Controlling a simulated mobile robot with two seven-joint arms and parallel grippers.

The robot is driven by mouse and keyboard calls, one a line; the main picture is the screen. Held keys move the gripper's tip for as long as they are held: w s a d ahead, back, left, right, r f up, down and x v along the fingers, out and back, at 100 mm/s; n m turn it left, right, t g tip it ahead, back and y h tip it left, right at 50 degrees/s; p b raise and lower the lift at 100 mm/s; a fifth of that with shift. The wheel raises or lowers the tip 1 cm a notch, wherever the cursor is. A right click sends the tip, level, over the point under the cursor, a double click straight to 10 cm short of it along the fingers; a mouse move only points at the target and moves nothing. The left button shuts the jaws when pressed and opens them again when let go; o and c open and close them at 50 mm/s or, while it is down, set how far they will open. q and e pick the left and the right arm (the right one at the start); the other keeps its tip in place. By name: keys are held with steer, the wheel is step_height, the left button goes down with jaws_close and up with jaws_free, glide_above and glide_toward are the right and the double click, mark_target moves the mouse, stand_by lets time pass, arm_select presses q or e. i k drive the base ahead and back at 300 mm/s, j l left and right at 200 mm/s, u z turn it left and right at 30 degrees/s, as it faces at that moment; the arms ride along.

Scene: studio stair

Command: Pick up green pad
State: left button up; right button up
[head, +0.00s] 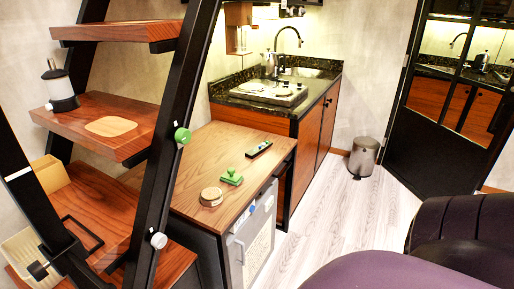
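The green pad (231,177) is a small flat green piece with a raised grip on top. It lies on the wooden top of the low cabinet (205,151), near its front right part. A round tan disc (211,196) lies just in front and left of it, apart from it. A dark remote-like object with green on it (259,149) lies behind and to the right. Neither of my grippers shows in the head view, so I cannot see whether they are open or shut.
A counter with sink (275,92) is behind. A purple chair (390,270) fills the lower right. The floor (325,215) between is clear.

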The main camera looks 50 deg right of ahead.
mark_target(230, 177)
steer(key=z, duration=1.4)
steer(key=i+l+u, duration=0.1)
steer(key=l, duration=0.25)
steer(key=i+l, duration=0.3)
steer(key=i+l+u, duration=0.15)
steer(key=l, duration=0.25)
steer(key=i+l, duration=0.2)
steer(key=l, duration=0.15)
steer(key=i+l+u, duration=0.15)
steer(key=l, duration=0.2)
steer(key=i+l, duration=0.15)
steer(key=l, duration=0.25)
steer(key=i+l+u, duration=0.15)
steer(key=l, duration=0.25)
